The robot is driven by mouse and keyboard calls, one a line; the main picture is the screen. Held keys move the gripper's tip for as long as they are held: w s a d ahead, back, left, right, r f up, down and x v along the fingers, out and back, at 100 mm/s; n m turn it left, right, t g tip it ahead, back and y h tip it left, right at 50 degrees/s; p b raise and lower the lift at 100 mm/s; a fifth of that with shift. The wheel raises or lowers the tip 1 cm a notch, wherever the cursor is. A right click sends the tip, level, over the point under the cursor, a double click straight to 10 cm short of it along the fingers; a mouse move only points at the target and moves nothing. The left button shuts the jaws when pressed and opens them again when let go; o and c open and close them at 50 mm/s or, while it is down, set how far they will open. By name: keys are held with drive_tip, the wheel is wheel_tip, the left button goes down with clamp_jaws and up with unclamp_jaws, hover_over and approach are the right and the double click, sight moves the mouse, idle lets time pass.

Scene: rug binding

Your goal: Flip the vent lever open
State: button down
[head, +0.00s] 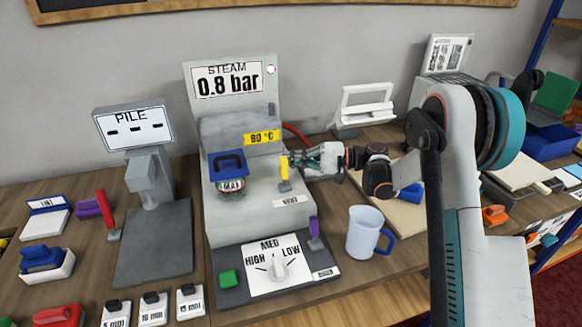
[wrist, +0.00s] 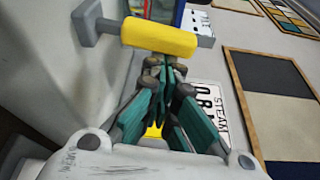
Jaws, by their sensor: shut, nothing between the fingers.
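The vent lever has a yellow handle (head: 284,167) on a grey mount, on the right side of the grey steam machine (head: 230,215), above a small "VENT" label (head: 291,200). The handle stands upright in the head view. It also shows large near the top of the wrist view (wrist: 160,37), with its grey pivot at left. My gripper (head: 293,160) is just right of the handle, fingers pointing at it. In the wrist view its teal fingers (wrist: 165,62) are together and empty, tips right beside the handle. I cannot tell whether they touch it.
A purple lever (head: 315,233) and a HIGH-MED-LOW dial (head: 278,268) are on the front panel below. A pale blue mug (head: 364,232) stands to the right. A blue-handled pressure piece (head: 229,170) is left of the lever. A red hose (head: 297,134) runs behind my gripper.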

sight(287, 164)
drive_tip(key=shift+s+d+r, duration=0.2)
drive_tip(key=shift+s+r, duration=0.05)
drive_tip(key=shift+s, duration=0.35)
drive_tip(key=shift+s+d+r, duration=0.15)
drive_tip(key=shift+s+r, duration=0.05)
drive_tip(key=shift+s, duration=0.4)
drive_tip(key=shift+s+d, duration=0.15)
drive_tip(key=shift+s, duration=0.55)
